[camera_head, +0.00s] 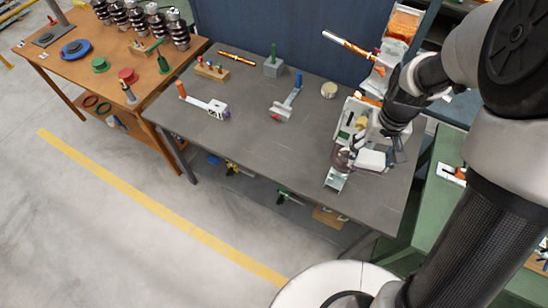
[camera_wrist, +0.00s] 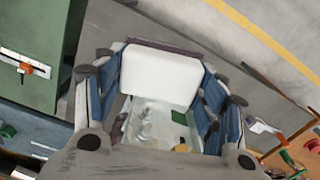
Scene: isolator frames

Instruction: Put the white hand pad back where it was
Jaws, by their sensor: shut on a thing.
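The white hand pad (camera_wrist: 160,76) sits between the two blue-and-grey fingers of my gripper (camera_wrist: 155,66) in the wrist view. The fingers are shut on its left and right sides, and a dark edge shows along its far side. In the head view the pad (camera_head: 371,159) is a small white block at my gripper (camera_head: 378,150), near the right end of the grey table. A pale tray (camera_head: 350,118) with small items lies just behind my gripper. It also shows below the pad in the wrist view (camera_wrist: 130,124). I cannot tell whether the pad touches anything beneath it.
A brown glassy object (camera_head: 342,160) and a pale box (camera_head: 334,181) stand close to the left of my gripper. The table's front middle is clear. A wooden bench (camera_head: 120,70) stands far left.

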